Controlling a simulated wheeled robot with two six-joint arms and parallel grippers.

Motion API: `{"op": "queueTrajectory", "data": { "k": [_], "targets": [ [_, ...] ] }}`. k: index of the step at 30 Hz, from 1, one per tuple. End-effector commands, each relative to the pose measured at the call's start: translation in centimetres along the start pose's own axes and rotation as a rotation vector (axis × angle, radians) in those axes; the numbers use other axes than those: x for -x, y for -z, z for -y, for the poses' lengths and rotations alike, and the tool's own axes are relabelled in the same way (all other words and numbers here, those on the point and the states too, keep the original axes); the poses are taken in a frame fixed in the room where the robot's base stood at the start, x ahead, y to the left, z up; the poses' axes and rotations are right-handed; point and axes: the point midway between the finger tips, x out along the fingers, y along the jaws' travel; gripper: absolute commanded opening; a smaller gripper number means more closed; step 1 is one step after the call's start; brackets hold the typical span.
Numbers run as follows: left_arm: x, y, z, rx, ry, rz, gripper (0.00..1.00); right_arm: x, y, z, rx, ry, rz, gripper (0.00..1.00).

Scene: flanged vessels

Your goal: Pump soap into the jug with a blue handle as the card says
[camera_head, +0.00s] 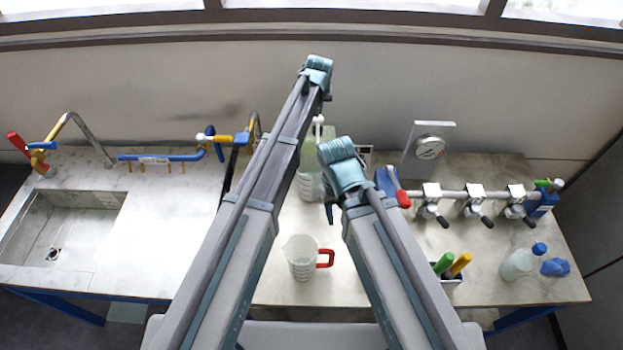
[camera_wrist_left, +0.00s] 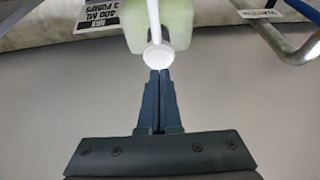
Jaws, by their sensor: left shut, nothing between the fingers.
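The pale green soap bottle (camera_head: 306,153) stands at the back, partly behind my arms; its white pump head (camera_head: 318,121) also shows in the left wrist view (camera_wrist_left: 160,56). My left gripper (camera_wrist_left: 158,72) is shut and empty, its tips at the pump head's edge in that view; I cannot tell whether they touch. A clear graduated jug (camera_head: 308,188) stands by the bottle, its handle hidden. A jug with a red handle (camera_head: 302,258) stands nearer the front. The card (camera_wrist_left: 100,14) appears to read "MIX 400 ML 3 PUMPS". My right gripper (camera_head: 329,212) is mostly hidden by its wrist.
A sink (camera_head: 62,230) with taps is at the left. A pipe with several valves (camera_head: 465,195) and a gauge (camera_head: 430,147) stand at the right. A holder with green and yellow handles (camera_head: 452,266) and a clear bottle (camera_head: 517,264) stand at the front right.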

Motion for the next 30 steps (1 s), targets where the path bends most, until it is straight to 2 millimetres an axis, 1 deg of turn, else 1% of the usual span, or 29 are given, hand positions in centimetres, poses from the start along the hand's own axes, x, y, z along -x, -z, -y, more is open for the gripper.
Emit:
{"op": "queueTrajectory", "data": {
  "k": [16, 30],
  "targets": [
    [-0.1, 0.0, 0.0, 0.000, 0.000, 0.000, 0.00, -0.1, 0.0, 0.0, 0.004, 0.000, 0.002, 0.50],
    [-1.5, -0.6, 0.0, 0.000, 0.000, 0.000, 0.00, -1.6, 0.1, 0.1, 0.002, 0.000, 0.001, 0.50]
  ]
}}
